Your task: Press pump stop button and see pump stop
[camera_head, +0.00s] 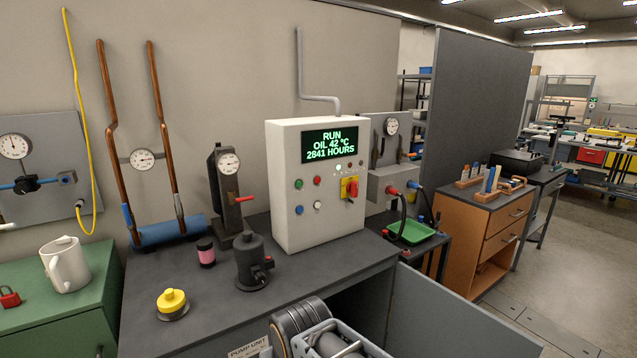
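A white control box (288,146) stands upright on the dark bench. Its display (331,144) reads "RUN, OIL 42 °C, 2841 HOURS" in green. On its front are a green button (299,184), a red button (317,181), a blue button (299,210) and a white button (318,205). A red-and-yellow rotary switch (350,188) is to their right. One small indicator lamp (338,168) below the display looks lit. I cannot read any button labels. A label (248,348) on the bench front reads "PUMP UNIT". My gripper is not in view.
A yellow knob on a base (172,302), a dark jar with a pink band (206,253) and a black cylindrical fitting (252,265) stand on the bench. A green tray (411,231) is right of the box.

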